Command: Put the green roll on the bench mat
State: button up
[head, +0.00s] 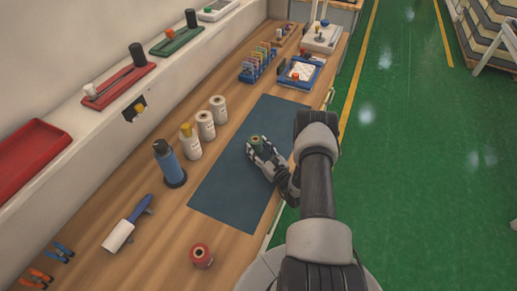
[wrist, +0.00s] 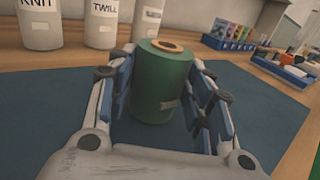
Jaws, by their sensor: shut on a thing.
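The green roll (wrist: 160,85) stands upright between the fingers of my gripper (wrist: 162,100) in the wrist view. My gripper is shut on it, with blue finger pads on both sides. In the head view the green roll (head: 257,142) is in my gripper (head: 262,150) over the dark blue bench mat (head: 225,190). The mat also fills the area behind the roll in the wrist view (wrist: 50,110). The roll's lower end is partly hidden by the gripper, and I cannot tell whether it touches the mat.
White containers (head: 206,125) and a blue bottle (head: 168,165) stand left of the mat. A red roll (head: 201,255) and a white-and-blue hand tool (head: 125,228) lie toward the near end. A blue tray (head: 300,73) and a colourful rack (head: 258,66) are beyond the mat.

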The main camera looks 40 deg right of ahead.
jog(key=shift+f, duration=0.1)
jog(key=o, duration=1.3)
jog(key=shift+o, duration=0.2)
jog(key=shift+r, duration=0.2)
